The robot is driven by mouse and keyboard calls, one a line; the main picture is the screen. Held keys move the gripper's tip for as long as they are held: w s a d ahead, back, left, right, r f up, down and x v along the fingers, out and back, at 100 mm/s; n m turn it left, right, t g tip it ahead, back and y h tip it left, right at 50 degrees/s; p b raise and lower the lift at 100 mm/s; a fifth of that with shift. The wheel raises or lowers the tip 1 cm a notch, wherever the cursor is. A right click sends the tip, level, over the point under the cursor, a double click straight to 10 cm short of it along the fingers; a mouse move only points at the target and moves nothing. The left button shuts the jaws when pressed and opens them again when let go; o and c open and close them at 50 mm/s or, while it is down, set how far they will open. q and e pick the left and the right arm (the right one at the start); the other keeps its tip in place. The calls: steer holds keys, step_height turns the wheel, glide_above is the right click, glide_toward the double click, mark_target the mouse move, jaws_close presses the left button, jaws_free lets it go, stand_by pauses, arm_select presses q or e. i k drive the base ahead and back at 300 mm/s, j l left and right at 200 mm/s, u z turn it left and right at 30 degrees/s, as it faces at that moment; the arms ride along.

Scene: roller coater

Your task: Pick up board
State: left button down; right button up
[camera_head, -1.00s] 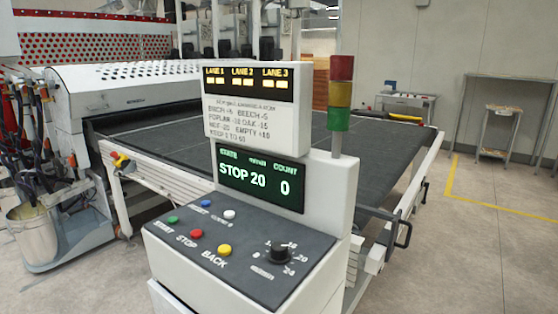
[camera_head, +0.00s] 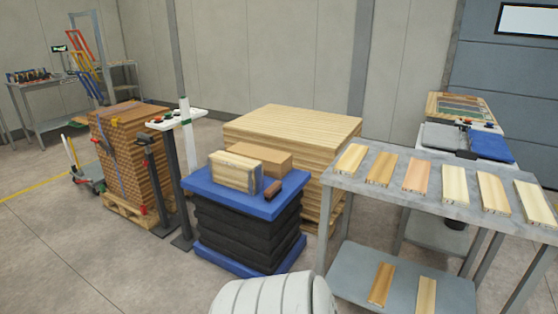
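Several short wooden boards lie side by side on a grey metal table at the right, among them a pale board (camera_head: 349,160) at the left end, a reddish board (camera_head: 417,175) and a pale board (camera_head: 535,204) at the right end. Two more boards, a brown one (camera_head: 382,284) and a pale one (camera_head: 426,296), lie on the lower shelf. A large stack of pale boards (camera_head: 290,122) stands behind. Which board is meant, I cannot tell. Neither gripper shows; a rounded white part at the bottom centre looks like my arm.
A blue-topped lift table (camera_head: 215,188) with dark bellows carries a wrapped wooden block (camera_head: 233,172), a tan block (camera_head: 262,157) and a small brown item (camera_head: 271,194). The grey table (camera_head: 390,196) stands at the right. A strapped brown stack (camera_head: 122,150) is at left. Floor at lower left is clear.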

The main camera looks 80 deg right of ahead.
mark_target(381, 173)
steer(key=z, duration=3.5)
